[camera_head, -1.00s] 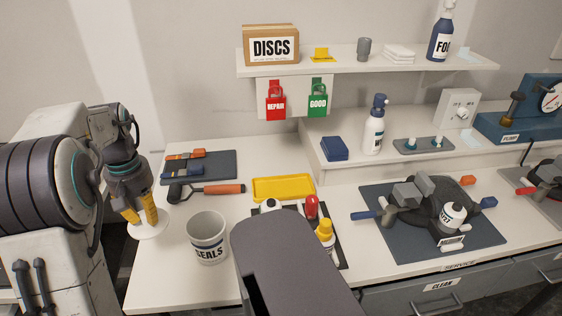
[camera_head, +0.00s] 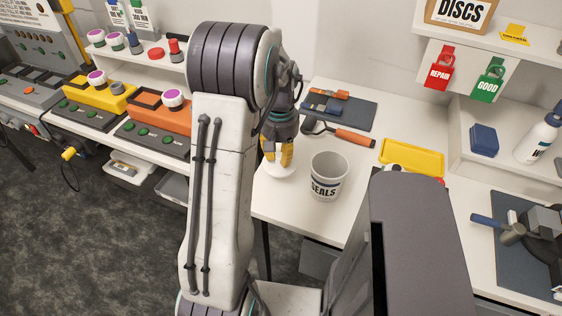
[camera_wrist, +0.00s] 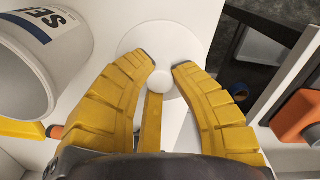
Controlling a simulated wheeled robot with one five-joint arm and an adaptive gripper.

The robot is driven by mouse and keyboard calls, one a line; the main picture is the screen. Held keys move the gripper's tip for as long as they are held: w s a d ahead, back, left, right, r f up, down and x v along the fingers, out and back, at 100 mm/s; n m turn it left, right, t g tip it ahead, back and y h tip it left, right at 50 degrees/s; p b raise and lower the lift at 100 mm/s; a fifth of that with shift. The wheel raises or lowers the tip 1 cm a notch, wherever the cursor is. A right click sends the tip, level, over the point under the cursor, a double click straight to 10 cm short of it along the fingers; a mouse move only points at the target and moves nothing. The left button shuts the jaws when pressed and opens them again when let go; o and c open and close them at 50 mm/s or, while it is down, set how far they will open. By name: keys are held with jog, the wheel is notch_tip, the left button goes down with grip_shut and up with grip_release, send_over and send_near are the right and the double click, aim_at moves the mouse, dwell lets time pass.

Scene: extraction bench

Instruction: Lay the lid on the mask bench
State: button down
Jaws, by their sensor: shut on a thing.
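The lid (camera_head: 279,173) is a white round disc with a white knob, at the left edge of the white mask bench (camera_head: 300,232). My gripper (camera_head: 277,158) points down with its yellow fingers shut on the knob. In the wrist view, the fingertips of my gripper (camera_wrist: 163,62) flank the knob and the lid (camera_wrist: 160,34) spreads beyond them. I cannot tell whether the lid touches the bench top. At the right edge, a black mask (camera_head: 545,248) lies partly in view on a dark mat.
A white SEALS bucket (camera_head: 328,178) stands close to the right of the lid, also large in the wrist view (camera_wrist: 35,60). An orange-handled tool (camera_head: 345,134), a tool mat (camera_head: 360,112) and a yellow tray (camera_head: 411,157) lie behind. Another bench with orange and yellow units (camera_head: 158,110) stands left.

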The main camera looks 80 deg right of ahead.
aim_at(280, 166)
jog(key=shift+f, duration=2)
jog(key=shift+f, duration=0.1)
jog(key=c, duration=1.1)
grip_release()
jog(key=shift+c, duration=0.2)
